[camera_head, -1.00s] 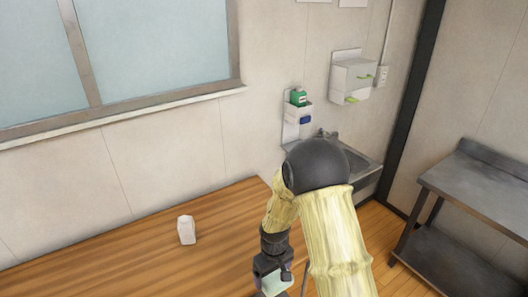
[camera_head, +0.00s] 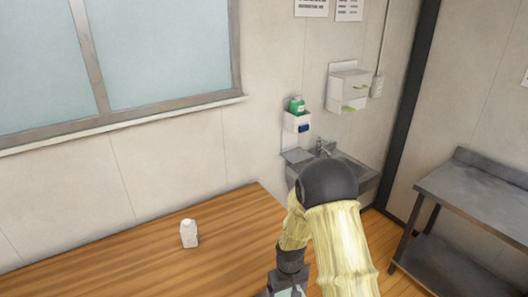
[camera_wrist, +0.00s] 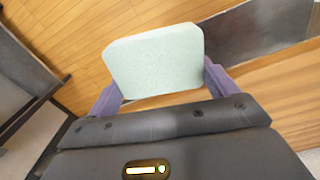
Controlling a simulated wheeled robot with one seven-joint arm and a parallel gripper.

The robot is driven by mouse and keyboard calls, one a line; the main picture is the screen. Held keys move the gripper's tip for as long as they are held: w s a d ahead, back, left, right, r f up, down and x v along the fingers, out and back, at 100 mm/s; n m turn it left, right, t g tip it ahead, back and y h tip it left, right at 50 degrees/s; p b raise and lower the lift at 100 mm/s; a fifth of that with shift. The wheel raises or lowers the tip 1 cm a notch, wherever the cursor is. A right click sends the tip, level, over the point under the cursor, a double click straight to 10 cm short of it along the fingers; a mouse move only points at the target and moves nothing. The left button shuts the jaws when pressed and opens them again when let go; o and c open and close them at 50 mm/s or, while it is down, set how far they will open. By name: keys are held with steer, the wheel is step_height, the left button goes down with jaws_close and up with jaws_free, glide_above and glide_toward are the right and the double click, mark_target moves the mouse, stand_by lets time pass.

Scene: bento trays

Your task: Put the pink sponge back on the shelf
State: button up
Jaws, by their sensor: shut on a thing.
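No pink sponge shows in either view. My gripper (camera_wrist: 157,84) is shut on a pale mint-green sponge-like block (camera_wrist: 155,58) in the wrist view, with one dark finger at each side. In the head view my gripper (camera_head: 287,291) is at the bottom edge, mostly cut off, and only a sliver of the block shows. I cannot tell which shelf the task names.
A wooden table (camera_head: 130,262) carries a white carton-like bottle (camera_head: 188,233). A metal sink (camera_head: 345,171) stands in the corner, with a white dispenser (camera_head: 348,90) above. A grey metal table (camera_head: 480,200) with a lower shelf (camera_head: 440,268) stands right. Wooden floor lies between.

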steer(key=d+f+m, duration=0.4)
steer(key=d+f, duration=0.1)
steer(key=d, duration=0.3)
steer(key=shift+w+d+f, duration=0.15)
steer(key=shift+w, duration=0.05)
stand_by(0.8)
